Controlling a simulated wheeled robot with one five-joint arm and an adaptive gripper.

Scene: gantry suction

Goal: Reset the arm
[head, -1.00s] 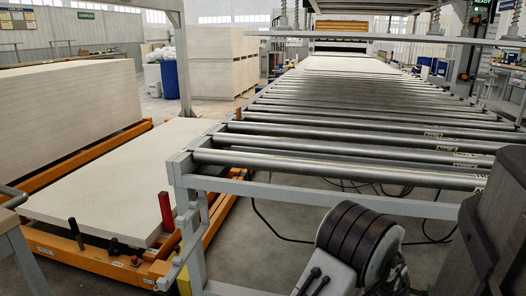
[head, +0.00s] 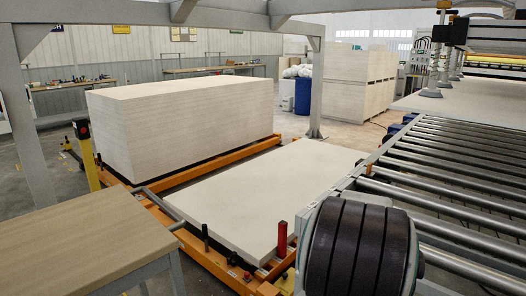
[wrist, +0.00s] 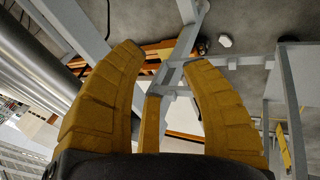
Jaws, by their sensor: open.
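My gripper (wrist: 165,65) shows in the wrist view as two yellow ribbed fingers spread apart, with nothing between them. Past the fingers are grey frame bars (wrist: 185,65) and the concrete floor. In the head view the fingers do not show. A rounded dark banded part of my arm (head: 357,250) stands at the bottom, right of centre, in front of the roller conveyor's near end. It hides part of the conveyor frame.
The roller conveyor (head: 450,190) fills the right side. A low board stack (head: 265,190) and a tall stack (head: 185,120) sit on orange lift frames at centre and left. A wooden table (head: 80,240) is at front left. Grey gantry posts (head: 317,85) stand around.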

